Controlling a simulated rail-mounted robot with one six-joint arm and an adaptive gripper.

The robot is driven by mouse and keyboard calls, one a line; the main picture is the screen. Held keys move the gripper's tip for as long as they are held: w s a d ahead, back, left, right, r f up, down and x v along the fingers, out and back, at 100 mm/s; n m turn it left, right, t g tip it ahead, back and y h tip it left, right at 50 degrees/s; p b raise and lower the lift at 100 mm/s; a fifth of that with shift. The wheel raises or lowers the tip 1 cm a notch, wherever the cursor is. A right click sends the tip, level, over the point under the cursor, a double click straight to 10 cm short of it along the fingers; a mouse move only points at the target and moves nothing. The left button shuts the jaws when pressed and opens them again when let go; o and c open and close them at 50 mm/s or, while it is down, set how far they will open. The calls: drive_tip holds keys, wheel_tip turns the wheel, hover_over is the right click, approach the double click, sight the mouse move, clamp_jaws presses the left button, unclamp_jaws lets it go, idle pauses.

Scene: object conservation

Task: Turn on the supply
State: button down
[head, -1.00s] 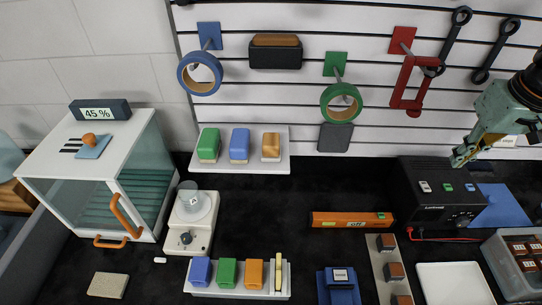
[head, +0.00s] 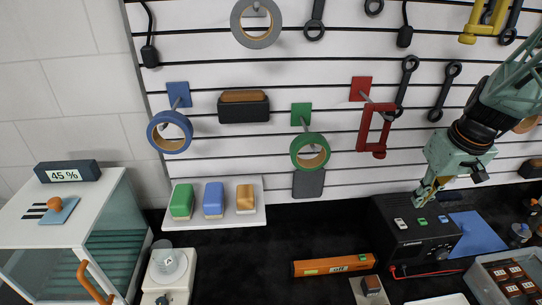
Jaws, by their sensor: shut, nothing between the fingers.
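The supply (head: 392,238) is a black box on the dark bench at the right. Its top has a white button (head: 401,223), a green button (head: 422,221) and a blue button (head: 442,219). A dark screen, a knob and red and black leads show on its front. My gripper (head: 421,202) is shut and empty. It points down over the back part of the supply's top, close to the green button in the picture. I cannot tell whether the fingertips touch anything.
A blue mat (head: 478,232) lies right of the supply. An orange bar (head: 333,265) with a small display lies to its left. A grey bin (head: 485,284) of dark red-brown blocks stands in front. The slatted wall behind holds tape rolls and tools. The bench's middle is clear.

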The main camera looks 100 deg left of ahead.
approach(403, 225)
drive_tip(key=x, duration=0.5)
drive_tip(key=shift+s+a+p, duration=0.15)
drive_tip(key=shift+a+p, duration=0.05)
drive_tip(key=shift+p, duration=0.2)
drive_tip(key=shift+f, duration=0.7)
drive_tip(key=shift+d+f, duration=0.1)
drive_tip(key=shift+f, duration=0.1)
drive_tip(key=shift+d+f+b, duration=0.15)
drive_tip(key=shift+f+b, duration=0.25)
drive_tip(key=shift+b, duration=0.5)
drive_tip(key=shift+r, duration=0.15)
drive_tip(key=shift+a+r, duration=0.15)
drive_tip(key=shift+a, duration=0.15)
drive_tip(key=shift+s+a+r+p, duration=0.1)
drive_tip(key=shift+a+r+p, duration=0.1)
drive_tip(key=shift+a+p, duration=0.15)
